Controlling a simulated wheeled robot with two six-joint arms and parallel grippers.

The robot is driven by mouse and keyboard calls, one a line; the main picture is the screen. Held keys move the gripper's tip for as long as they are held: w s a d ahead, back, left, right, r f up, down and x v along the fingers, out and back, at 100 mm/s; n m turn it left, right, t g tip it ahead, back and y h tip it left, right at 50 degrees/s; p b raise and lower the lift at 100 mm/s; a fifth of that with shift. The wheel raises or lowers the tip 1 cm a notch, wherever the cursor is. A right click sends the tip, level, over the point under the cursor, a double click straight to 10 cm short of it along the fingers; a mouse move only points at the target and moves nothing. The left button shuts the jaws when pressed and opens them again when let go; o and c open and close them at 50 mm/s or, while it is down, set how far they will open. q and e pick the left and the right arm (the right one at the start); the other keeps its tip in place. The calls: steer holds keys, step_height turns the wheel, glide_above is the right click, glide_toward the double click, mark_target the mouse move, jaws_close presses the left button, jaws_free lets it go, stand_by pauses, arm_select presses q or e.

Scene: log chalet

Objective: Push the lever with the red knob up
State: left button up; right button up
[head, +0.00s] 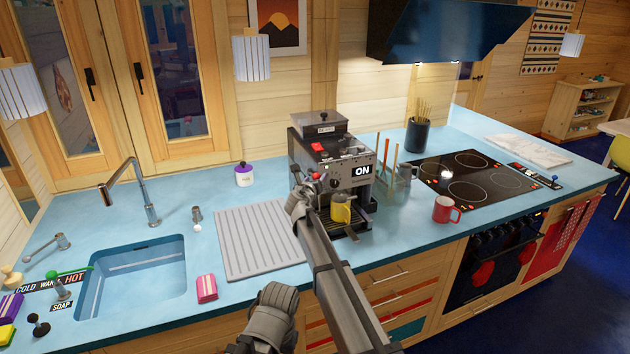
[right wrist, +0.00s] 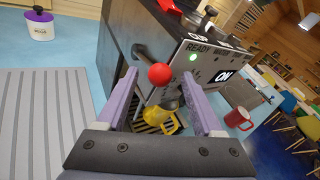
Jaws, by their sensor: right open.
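The coffee machine (head: 325,145) stands on the blue counter. My right gripper (right wrist: 161,90) is open, one finger on each side of the knob in that view. I cannot tell whether either finger touches it. In the head view the gripper (head: 301,195) is at the machine's left front, mostly hidden by its own wrist.
A yellow mug (head: 341,209) stands under the machine's spout. A ridged drainboard (head: 247,240) lies to the left, with the sink (head: 135,282) beyond. A red mug (head: 446,210) and the cooktop (head: 475,178) are to the right. The machine's panel shows ON and a green light.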

steer(key=p+v, duration=0.1)
steer(key=v, duration=0.6)
steer(key=shift+s+p, duration=0.3)
steer(key=shift+s, duration=0.05)
steer(key=shift+a+r, duration=0.1)
